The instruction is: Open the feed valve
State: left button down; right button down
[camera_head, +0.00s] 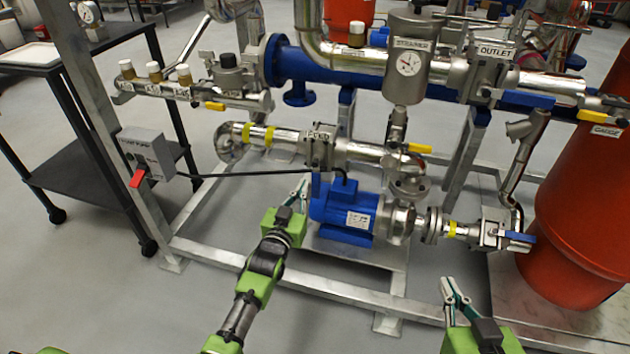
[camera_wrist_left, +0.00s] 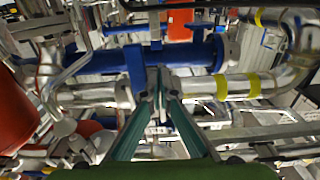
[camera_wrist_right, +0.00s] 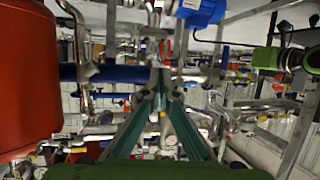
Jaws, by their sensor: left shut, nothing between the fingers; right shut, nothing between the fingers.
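A silver valve body (camera_head: 320,148) with a white tag, which seems to read FEED but is small and blurred, sits on the middle pipe above the blue pump (camera_head: 345,208). I cannot tell its handle apart clearly; a blue upright part (camera_head: 345,112) stands just right of it. My left gripper (camera_head: 301,188) is shut and empty at the pump's left side, below the tagged valve. Its fingers meet in the left wrist view (camera_wrist_left: 158,78), with a blue pipe behind. My right gripper (camera_head: 450,288) is shut and empty in front of the skid, at lower right; its fingers show in the right wrist view (camera_wrist_right: 160,78).
A valve with a blue lever (camera_head: 515,237) lies right of the pump. The OUTLET valve (camera_head: 488,75) and STRAINER (camera_head: 407,55) are above. An orange tank (camera_head: 580,230) stands at right, a switch box (camera_head: 147,157) at left. The frame's front rail (camera_head: 350,292) runs low.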

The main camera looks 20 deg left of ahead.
aim_at(318, 192)
dwell(0.4)
pick_arm(q)
jog(key=shift+d+f, duration=0.15)
jog(key=shift+d, duration=1.75)
pick_arm(e)
jog(key=shift+s+d+f+g, duration=0.25)
jog(key=shift+s+f+g, duration=0.2)
jog(key=shift+f, duration=0.3)
